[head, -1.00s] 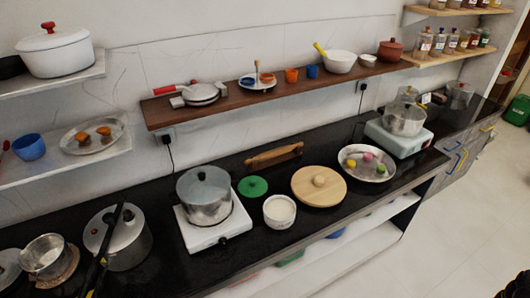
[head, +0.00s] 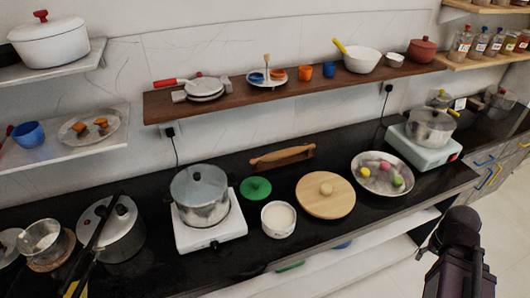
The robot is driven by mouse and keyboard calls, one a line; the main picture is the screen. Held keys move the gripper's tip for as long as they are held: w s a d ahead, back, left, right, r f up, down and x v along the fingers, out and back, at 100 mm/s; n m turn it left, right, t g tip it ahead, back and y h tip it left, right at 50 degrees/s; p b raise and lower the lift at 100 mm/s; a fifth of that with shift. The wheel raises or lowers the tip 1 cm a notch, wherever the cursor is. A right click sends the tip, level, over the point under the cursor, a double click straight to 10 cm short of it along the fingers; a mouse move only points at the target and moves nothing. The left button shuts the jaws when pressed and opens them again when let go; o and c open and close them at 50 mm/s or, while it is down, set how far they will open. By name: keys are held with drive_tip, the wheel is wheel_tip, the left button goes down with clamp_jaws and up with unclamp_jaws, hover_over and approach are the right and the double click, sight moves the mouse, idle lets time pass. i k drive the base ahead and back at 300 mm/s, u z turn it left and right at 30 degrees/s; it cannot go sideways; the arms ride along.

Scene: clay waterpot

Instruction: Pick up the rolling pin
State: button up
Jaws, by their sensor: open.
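The wooden rolling pin (head: 282,156) lies on the black counter (head: 340,152) near the wall, behind the round wooden board (head: 325,194). It seems to rest in or against a low brown holder; I cannot tell which. A dark part of my arm shows at the lower right, well apart from the rolling pin. My gripper's fingers are not visible in the head view.
Around the pin stand a green lid (head: 255,188), a white bowl (head: 278,219), a steel pot (head: 200,194) on a white stove (head: 209,233), and a plate (head: 382,174) with colored balls. A wooden shelf (head: 300,83) hangs above the pin.

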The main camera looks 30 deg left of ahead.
sight(282, 154)
drive_tip(key=u, duration=0.45)
drive_tip(key=i, duration=0.5)
drive_tip(key=u, duration=0.7)
drive_tip(key=i, duration=0.5)
drive_tip(key=u, duration=0.25)
